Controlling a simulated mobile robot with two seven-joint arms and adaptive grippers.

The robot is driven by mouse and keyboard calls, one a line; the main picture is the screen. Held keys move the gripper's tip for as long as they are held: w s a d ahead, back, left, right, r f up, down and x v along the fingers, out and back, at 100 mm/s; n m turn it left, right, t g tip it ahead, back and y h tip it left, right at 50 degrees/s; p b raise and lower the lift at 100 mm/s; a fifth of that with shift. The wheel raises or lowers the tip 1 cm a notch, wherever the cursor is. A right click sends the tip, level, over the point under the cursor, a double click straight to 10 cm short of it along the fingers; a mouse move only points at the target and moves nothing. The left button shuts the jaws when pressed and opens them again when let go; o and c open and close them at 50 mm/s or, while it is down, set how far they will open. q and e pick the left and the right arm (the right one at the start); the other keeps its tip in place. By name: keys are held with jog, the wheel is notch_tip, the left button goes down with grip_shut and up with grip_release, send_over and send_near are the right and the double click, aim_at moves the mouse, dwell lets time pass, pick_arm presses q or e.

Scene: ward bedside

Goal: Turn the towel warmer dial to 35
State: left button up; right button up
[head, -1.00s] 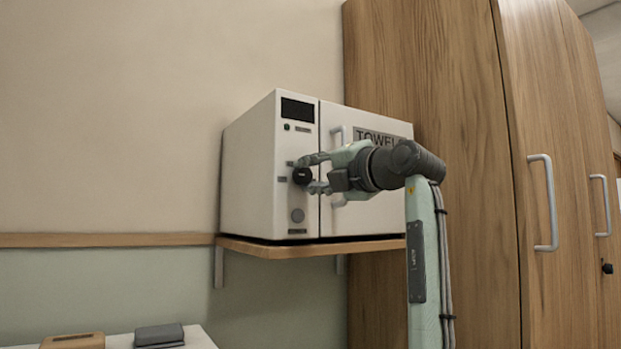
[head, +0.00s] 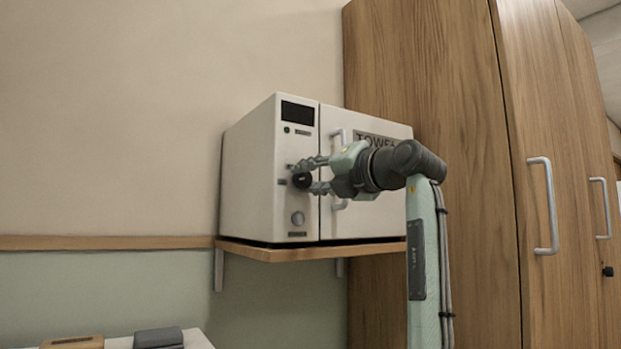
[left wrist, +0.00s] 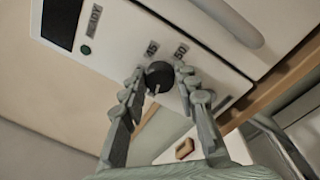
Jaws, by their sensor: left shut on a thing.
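The towel warmer (head: 248,185) is a white box on a wall shelf, with a narrow control panel at the left of its front. Its black round dial (head: 302,181) sits mid-panel; it also shows in the left wrist view (left wrist: 159,76), with a short pale mark on its face. Labels 45 (left wrist: 151,48) and 50 (left wrist: 181,50) are readable beside it; other numbers are hidden or too small. My left gripper (head: 308,177) is shut on the dial, one finger on either side; its fingers also show in the left wrist view (left wrist: 158,88). My right gripper is out of view.
The door handle (head: 339,190) is close behind my gripper. The wooden shelf (head: 300,250) runs underneath. A tall wooden cabinet (head: 440,80) stands right.

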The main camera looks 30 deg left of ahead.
pick_arm(q)
jog(key=o, duration=1.2)
jog(key=shift+c, duration=0.2)
jog(key=v, duration=1.2)
